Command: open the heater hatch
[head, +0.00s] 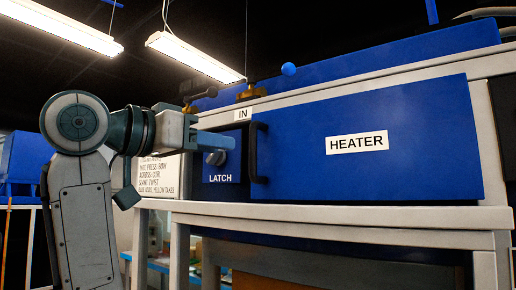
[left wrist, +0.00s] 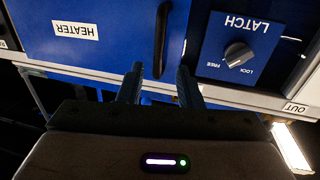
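The blue heater hatch (head: 400,120) is a wide panel with a HEATER label, and it looks shut. Its black vertical handle (head: 258,152) is at its left edge and also shows in the left wrist view (left wrist: 162,38). Left of it is the latch plate with a grey knob (head: 216,158); the knob shows in the left wrist view (left wrist: 238,54) between FREE and LOCK marks, its exact setting unclear. My left gripper (head: 232,143) is in front of the latch plate, short of the handle. Its fingers (left wrist: 160,76) are apart and empty, with the handle beyond the gap.
A pale frame rail (head: 350,214) runs below the hatch. An IN label (head: 243,114) is above the latch, and a sign (head: 160,178) stands behind my left arm. A blue box (head: 22,160) is at far left.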

